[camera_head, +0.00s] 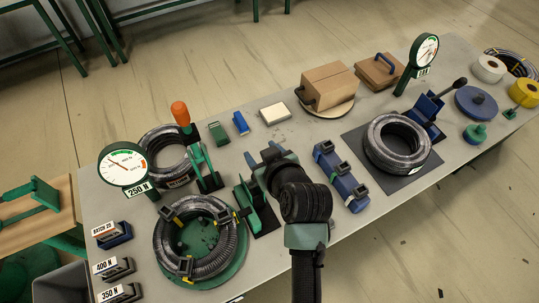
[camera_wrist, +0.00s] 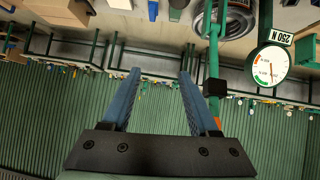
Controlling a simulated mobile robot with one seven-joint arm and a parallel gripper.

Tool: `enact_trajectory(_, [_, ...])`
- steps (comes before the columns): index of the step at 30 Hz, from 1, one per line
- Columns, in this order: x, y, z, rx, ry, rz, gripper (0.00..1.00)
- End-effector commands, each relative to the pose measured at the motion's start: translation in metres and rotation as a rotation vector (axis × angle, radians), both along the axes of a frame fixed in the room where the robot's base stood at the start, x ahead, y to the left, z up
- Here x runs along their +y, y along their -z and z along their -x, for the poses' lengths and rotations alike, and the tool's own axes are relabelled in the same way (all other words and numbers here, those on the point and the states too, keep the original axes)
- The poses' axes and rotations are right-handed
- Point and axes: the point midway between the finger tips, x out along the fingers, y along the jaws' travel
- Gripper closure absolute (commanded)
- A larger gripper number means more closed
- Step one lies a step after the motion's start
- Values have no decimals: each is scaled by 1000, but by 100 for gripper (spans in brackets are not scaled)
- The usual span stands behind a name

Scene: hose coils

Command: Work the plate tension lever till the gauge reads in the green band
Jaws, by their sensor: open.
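The lever with an orange grip (camera_head: 180,113) stands up from a green bracket beside the round green plate (camera_head: 236,272), which bears a clamped dark hose coil (camera_head: 165,240). A round white gauge (camera_head: 122,166) marked 250 N stands at the left, with a green band at the top of its dial and an orange one at the right. Its needle is too small to read surely. In the wrist view, the gauge (camera_wrist: 271,65) and the green lever (camera_wrist: 213,55) are upside down at right. My gripper (camera_wrist: 160,72) is open and empty; in the head view my gripper (camera_head: 272,152) is right of the lever, apart from it.
A second gauge (camera_head: 427,50) and a black-knobbed lever (camera_head: 460,84) stand at the right near another coil (camera_head: 396,140). Blue clamp bar (camera_head: 341,178), cardboard box (camera_head: 328,86) and label blocks (camera_head: 112,234) sit on the grey table. Small blocks lie behind my gripper.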

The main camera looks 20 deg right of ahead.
Motion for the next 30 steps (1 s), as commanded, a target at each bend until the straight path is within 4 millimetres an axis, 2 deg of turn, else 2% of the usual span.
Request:
enact_trajectory(1, [-1,5,16,59,-1,-25,39])
enact_trajectory(3, [0,22,31,116,-8,-50,39])
enact_trajectory(6, [3,38,47,168,-17,-75,39])
enact_trajectory(9, [4,46,53,187,-21,-86,39])
enact_trajectory(14, [4,56,49,190,-22,-87,39])
enact_trajectory(30, [5,87,19,187,-22,-85,39])
